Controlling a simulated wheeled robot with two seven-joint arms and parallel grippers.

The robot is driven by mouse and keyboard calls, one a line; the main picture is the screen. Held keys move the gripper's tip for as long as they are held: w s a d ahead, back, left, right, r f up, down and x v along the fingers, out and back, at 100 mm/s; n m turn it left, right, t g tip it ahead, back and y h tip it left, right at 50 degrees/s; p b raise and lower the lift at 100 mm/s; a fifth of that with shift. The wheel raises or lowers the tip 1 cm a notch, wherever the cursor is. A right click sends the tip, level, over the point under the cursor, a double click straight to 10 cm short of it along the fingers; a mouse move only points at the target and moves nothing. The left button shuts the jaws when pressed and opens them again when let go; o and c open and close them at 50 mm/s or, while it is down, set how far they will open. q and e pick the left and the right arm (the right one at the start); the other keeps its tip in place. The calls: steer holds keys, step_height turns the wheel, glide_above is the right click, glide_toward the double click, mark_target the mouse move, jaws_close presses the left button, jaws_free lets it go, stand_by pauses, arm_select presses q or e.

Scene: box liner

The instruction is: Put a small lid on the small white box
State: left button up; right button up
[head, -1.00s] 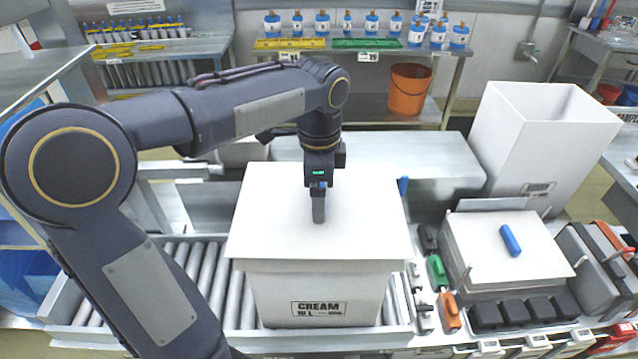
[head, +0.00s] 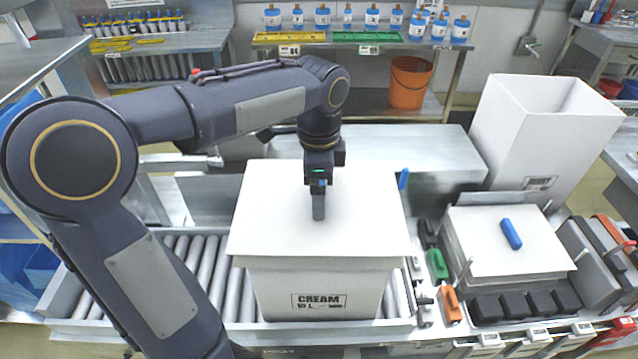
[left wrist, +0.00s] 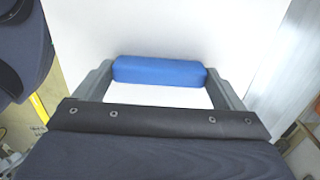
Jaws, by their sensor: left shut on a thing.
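The small white box (head: 318,292), labelled CREAM, stands on the roller conveyor. A white lid (head: 272,215) lies across its top, its edges reaching a little past the walls. My left gripper (head: 318,212) comes down over the lid's middle. In the left wrist view the gripper (left wrist: 160,78) is shut on the lid's blue handle (left wrist: 160,70), with a finger at each end. In the head view the handle is mostly hidden behind the gripper. I cannot tell whether the lid is fully seated on the rim. My right gripper is not in view.
A stack of white lids (head: 480,245) with a blue handle (head: 511,233) on top sits at the right. A taller open white box (head: 545,130) stands behind it. Black, green and orange blocks lie beside the conveyor rollers (head: 205,270). An orange bucket (head: 410,82) is at the back.

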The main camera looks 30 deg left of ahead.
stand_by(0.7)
arm_select(q)
steer(key=o, duration=0.8)
steer(key=shift+r+p, duration=0.1)
steer(key=shift+p, duration=0.2)
step_height(320, 180, up, 7)
steer(key=p, duration=0.6)
steer(key=shift+r+p, duration=0.55)
steer(key=shift+r, duration=0.35)
